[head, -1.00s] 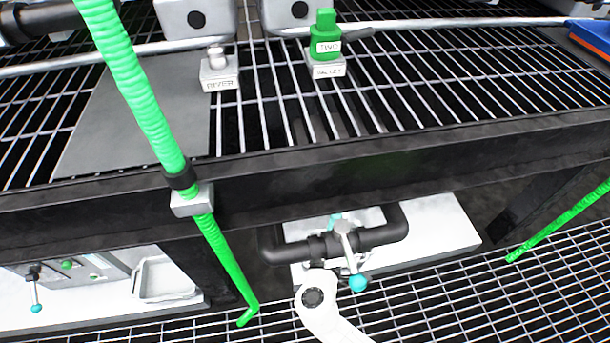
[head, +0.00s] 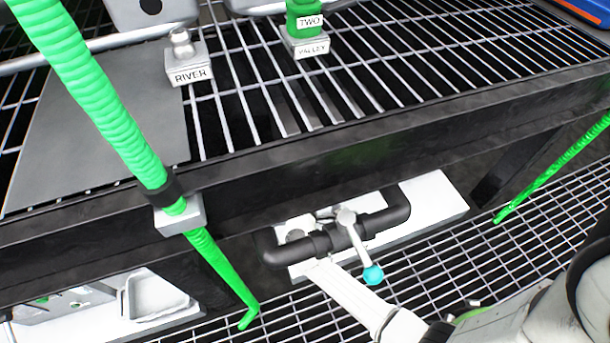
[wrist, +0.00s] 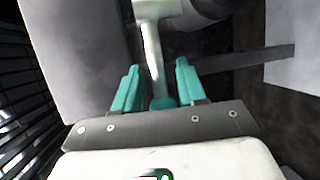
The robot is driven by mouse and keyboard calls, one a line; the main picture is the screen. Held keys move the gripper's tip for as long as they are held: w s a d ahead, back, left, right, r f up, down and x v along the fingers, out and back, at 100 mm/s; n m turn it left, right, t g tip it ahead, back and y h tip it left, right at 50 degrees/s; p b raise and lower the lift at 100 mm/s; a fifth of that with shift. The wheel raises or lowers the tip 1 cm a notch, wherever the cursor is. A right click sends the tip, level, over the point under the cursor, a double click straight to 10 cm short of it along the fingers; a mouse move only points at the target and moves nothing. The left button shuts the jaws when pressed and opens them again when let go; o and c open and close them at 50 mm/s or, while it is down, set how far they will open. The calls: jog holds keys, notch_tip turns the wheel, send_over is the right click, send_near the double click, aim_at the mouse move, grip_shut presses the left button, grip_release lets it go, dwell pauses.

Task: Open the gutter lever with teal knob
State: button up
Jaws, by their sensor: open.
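The gutter lever (head: 346,217) is a pale handle on a black pipe below the grated deck, with its teal knob (head: 372,275) hanging down and to the right. In the wrist view, the lever's pale shaft (wrist: 153,55) runs down from its hub, and the teal knob (wrist: 162,103) shows between the teal fingers of my gripper (wrist: 159,68). The fingers stand apart on either side, with gaps to the shaft. The palm bar partly hides the knob. In the head view I cannot make out my fingers, and none show around the knob.
The black pipe (head: 385,222) runs in front of a white panel (head: 440,200). A dark deck edge beam (head: 290,165) lies above it. A green ribbed hose (head: 100,100) crosses at left. Blocks labelled RIVER (head: 188,68) and VALLEY (head: 310,48) stand on the deck. A white tray (head: 155,297) is lower left.

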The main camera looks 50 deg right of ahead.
jog(key=shift+x, duration=0.85)
grip_shut()
